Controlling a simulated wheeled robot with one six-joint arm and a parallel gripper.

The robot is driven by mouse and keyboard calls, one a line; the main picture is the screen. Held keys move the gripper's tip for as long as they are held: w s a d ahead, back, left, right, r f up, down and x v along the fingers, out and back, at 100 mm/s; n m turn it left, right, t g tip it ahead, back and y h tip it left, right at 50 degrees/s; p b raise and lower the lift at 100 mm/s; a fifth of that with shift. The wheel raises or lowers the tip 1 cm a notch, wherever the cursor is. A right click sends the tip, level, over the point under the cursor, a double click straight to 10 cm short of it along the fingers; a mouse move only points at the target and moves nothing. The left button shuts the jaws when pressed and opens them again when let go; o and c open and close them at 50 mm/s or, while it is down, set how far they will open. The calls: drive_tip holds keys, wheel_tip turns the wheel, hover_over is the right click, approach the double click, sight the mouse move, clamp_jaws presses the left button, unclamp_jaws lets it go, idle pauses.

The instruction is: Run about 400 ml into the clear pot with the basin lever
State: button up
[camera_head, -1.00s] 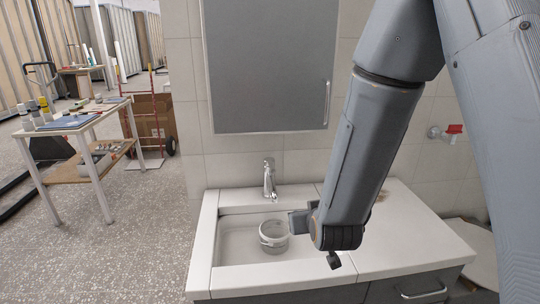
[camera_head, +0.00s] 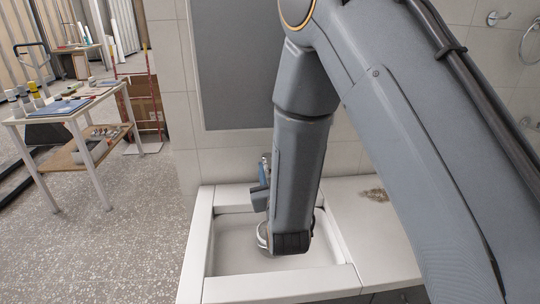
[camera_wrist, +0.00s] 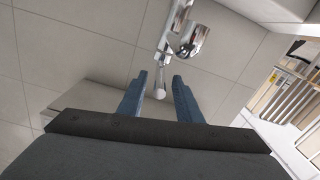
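The chrome basin tap (camera_head: 266,157) shows only in part behind my arm; in the wrist view its body (camera_wrist: 194,40) is at the top. A slim chrome bar (camera_wrist: 170,38), which looks like the lever, runs down toward my gripper (camera_wrist: 160,88). A small pale round end (camera_wrist: 159,94) lies between the blue fingers in the picture, with gaps on both sides; its depth is unclear. The fingers are apart. In the head view my gripper (camera_head: 263,174) is in front of the tap. The clear pot (camera_head: 261,236) stands in the basin, mostly hidden by my arm; its fill cannot be seen.
The white basin (camera_head: 228,270) has bare floor left of the pot. A counter (camera_head: 370,238) with a brown patch adjoins on the right. A grey cabinet (camera_head: 235,80) hangs above. A table (camera_head: 65,112) with jars and tools stands at the left.

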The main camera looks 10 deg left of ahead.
sight(269, 157)
drive_tip(key=shift+p+x, duration=0.5)
drive_tip(key=shift+x, duration=1.55)
clamp_jaws()
